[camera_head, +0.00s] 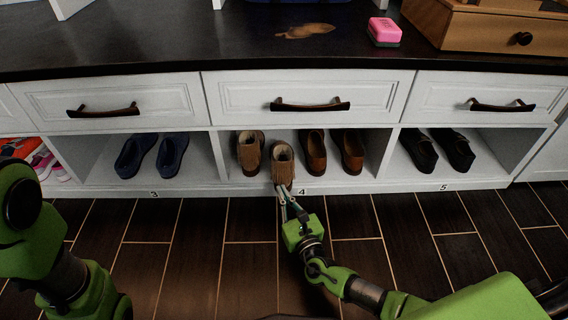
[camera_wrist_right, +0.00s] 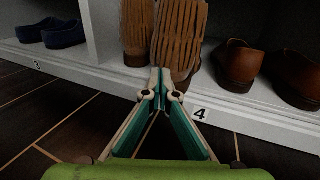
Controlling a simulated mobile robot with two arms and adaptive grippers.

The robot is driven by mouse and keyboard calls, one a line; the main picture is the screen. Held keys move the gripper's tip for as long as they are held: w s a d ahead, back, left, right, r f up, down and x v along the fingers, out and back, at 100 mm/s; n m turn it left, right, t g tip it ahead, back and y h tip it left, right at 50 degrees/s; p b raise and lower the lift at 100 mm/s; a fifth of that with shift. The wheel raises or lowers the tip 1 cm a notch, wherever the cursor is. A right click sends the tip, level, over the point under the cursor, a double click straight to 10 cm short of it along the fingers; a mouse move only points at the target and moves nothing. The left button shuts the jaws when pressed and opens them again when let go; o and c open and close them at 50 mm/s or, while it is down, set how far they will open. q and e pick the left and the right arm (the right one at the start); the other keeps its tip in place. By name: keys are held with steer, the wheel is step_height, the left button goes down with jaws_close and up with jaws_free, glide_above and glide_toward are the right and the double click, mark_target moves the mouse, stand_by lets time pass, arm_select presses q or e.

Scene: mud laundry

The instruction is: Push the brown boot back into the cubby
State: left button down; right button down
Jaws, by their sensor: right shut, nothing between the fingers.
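A pair of brown boots stands in the middle cubby marked 4. The right boot of the pair (camera_head: 283,163) sits further forward than its mate (camera_head: 249,152), over the cubby's front edge.
Brown leather shoes (camera_head: 348,152) stand right of the boots in the same cubby. Blue shoes (camera_head: 172,155) and black shoes (camera_head: 456,150) fill the neighbouring cubbies. Drawers with dark handles (camera_head: 310,105) are above. The dark tiled floor (camera_head: 200,250) in front is clear.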

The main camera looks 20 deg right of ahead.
mark_target(286, 185)
steer(key=shift+w+d+f+b, duration=0.1)
steer(key=shift+w+d+b, duration=0.4)
steer(key=shift+w, duration=0.65)
steer(key=shift+w+d+r+b, duration=0.15)
steer(key=shift+w+b, duration=0.5)
steer(key=shift+w, duration=0.5)
steer(key=shift+w+d+f+b, duration=0.15)
steer(key=shift+w+d+b, duration=0.35)
steer(key=shift+w, duration=0.65)
steer(key=shift+s+a+p, duration=0.3)
steer(key=shift+s+a, duration=0.05)
steer(key=shift+s, duration=0.3)
steer(key=shift+s+a+p, duration=0.25)
steer(key=shift+s+p, duration=0.1)
steer(key=shift+s, duration=0.5)
steer(key=s+a+p, duration=0.1)
steer(key=s+a, duration=0.1)
steer(key=s, duration=0.4)
steer(key=shift+s+p, duration=0.35)
steer(key=shift+p, duration=0.05)
